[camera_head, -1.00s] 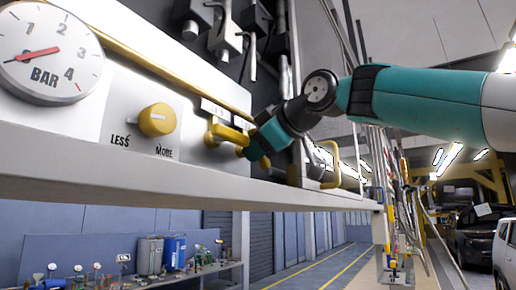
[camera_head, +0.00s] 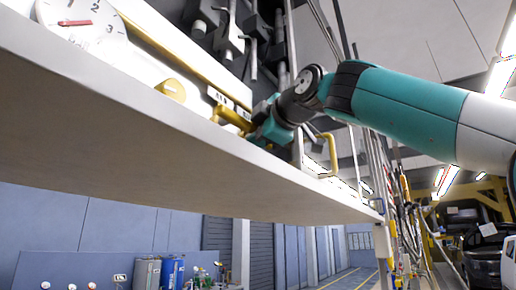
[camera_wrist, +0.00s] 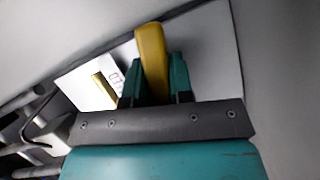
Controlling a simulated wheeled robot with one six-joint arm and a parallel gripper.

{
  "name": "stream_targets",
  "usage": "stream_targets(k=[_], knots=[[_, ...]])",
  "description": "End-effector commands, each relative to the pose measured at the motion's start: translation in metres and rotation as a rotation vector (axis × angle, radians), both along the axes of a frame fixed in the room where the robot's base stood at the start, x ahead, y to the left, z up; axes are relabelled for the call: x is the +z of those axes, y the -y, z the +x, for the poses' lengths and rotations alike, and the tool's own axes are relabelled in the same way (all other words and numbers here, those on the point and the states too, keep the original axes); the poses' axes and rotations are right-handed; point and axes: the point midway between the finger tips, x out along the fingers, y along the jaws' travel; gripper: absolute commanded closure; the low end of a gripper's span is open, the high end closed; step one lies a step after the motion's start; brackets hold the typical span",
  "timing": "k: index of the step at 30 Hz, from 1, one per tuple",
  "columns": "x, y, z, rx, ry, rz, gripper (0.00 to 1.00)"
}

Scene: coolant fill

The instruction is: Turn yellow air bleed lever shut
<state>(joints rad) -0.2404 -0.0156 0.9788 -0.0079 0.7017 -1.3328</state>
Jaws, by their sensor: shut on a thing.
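The yellow air bleed lever (camera_head: 229,116) sits on the panel above the white ledge. Its lower part is hidden by the ledge edge in the head view. My gripper (camera_head: 252,124) is at the lever's right end. In the wrist view the yellow lever (camera_wrist: 151,55) stands between the two teal fingers of my gripper (camera_wrist: 155,82), which are closed on it. A white plate with partly hidden dark letters (camera_wrist: 115,78) lies behind and left of it, with a smaller yellow bar (camera_wrist: 103,87).
A pressure gauge (camera_head: 80,18) and a yellow knob (camera_head: 172,90) are on the panel to the left. The long white ledge (camera_head: 150,150) runs below the panel. A yellow handle (camera_head: 329,152) is right of my gripper. Grey valves (camera_head: 230,40) hang above.

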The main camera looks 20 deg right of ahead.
Motion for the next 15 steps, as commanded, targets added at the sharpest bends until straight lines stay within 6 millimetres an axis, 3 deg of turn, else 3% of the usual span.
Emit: stream_targets(k=[15], knots=[[-0.0008, -0.0003, 0.0001, 0.001, 0.145, -0.202, 1.0]])
